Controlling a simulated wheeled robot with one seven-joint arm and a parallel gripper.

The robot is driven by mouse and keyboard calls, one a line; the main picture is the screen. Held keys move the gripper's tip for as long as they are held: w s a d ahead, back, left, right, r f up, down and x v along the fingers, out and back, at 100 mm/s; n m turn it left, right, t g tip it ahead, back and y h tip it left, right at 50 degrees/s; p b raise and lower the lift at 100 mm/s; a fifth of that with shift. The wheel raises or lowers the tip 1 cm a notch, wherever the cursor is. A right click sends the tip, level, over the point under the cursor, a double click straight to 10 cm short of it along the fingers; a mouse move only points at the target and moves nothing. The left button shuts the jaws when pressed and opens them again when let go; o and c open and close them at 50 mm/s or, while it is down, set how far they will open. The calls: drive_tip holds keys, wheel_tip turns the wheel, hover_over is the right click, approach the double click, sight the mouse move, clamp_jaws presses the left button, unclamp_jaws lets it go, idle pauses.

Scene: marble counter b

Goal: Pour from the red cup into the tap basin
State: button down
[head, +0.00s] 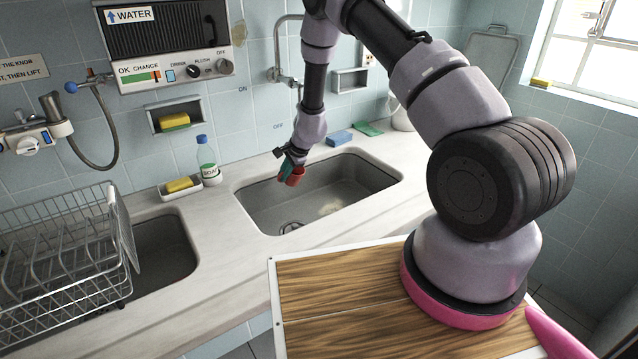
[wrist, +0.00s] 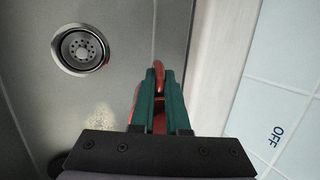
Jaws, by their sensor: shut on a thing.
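My gripper (head: 288,168) has green fingers shut on the red cup (head: 296,178). It holds the cup in the air over the back left part of the tap basin (head: 262,208). In the wrist view, the closed fingers (wrist: 159,90) hide most of the cup, and a red part of it (wrist: 158,73) shows beyond them. I cannot tell the cup's exact tilt or what is inside it. The basin has a round drain (wrist: 80,49). A pale patch (wrist: 98,122) lies on the basin floor near the drain and also shows in the head view (head: 330,208).
A curved tap (head: 279,45) is on the wall behind the basin. A soap bottle (head: 208,165) and a yellow sponge (head: 180,184) stand left of it. A wire dish rack (head: 70,245) is at the far left. A blue sponge (head: 339,138) lies behind the basin.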

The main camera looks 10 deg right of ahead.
drive_tip(key=shift+s+d+r+t+y, duration=0.4)
drive_tip(key=shift+s+d+t+y, duration=0.1)
drive_tip(key=shift+d+y, duration=0.25)
drive_tip(key=shift+s+d+r+t+y, duration=0.4)
drive_tip(key=shift+d+t+y, duration=0.1)
drive_tip(key=shift+d+y, duration=0.2)
drive_tip(key=shift+d, duration=0.1)
drive_tip(key=shift+s+d+r+t+y, duration=0.25)
drive_tip(key=shift+t+y, duration=0.2)
drive_tip(key=shift+t, duration=0.05)
drive_tip(key=shift+s+d+r+t+y, duration=0.2)
drive_tip(key=shift+r+t+y, duration=0.15)
drive_tip(key=shift+y, duration=0.2)
drive_tip(key=shift+s+d+r+t+y, duration=0.1)
drive_tip(key=shift+d+r+t+y, duration=0.1)
drive_tip(key=shift+t+y, duration=0.25)
idle(0.4)
drive_tip(key=shift+s+d+r+m+t+y+b, duration=0.2)
drive_tip(key=shift+d+r+t+y+b, duration=0.1)
drive_tip(key=shift+t+y, duration=0.3)
drive_tip(key=shift+s+d+r+m+t+y+b, duration=0.15)
drive_tip(key=shift+d+r+m+t+y, duration=0.2)
drive_tip(key=shift+y, duration=0.35)
idle(1.1)
drive_tip(key=shift+s+d+r+t+y+b, duration=0.1)
drive_tip(key=shift+s+d+t+y+b, duration=0.45)
drive_tip(key=shift+b, duration=0.45)
idle(0.3)
